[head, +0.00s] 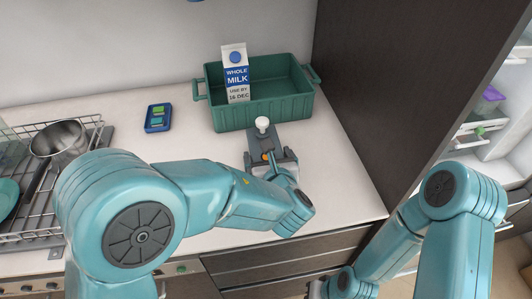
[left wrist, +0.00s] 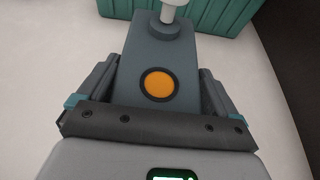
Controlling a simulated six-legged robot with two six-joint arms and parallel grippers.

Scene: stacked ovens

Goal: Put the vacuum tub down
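The vacuum tub appears to be the grey piece (head: 260,145) with a white rounded knob and an orange button. It also shows in the left wrist view (left wrist: 158,55). My left gripper (head: 271,158) has a dark finger on each side of it and looks shut on its body. It is just in front of the green crate, over the counter. I cannot tell whether its underside touches the counter.
The green crate (head: 265,115) stands at the back with a milk carton (head: 236,75) in it. A small blue tray (head: 158,118) lies to its left. A dish rack (head: 85,130) with a metal pot (head: 60,143) is at far left. Bare counter (head: 345,185) lies right of the gripper, beside a dark tall panel (head: 385,80).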

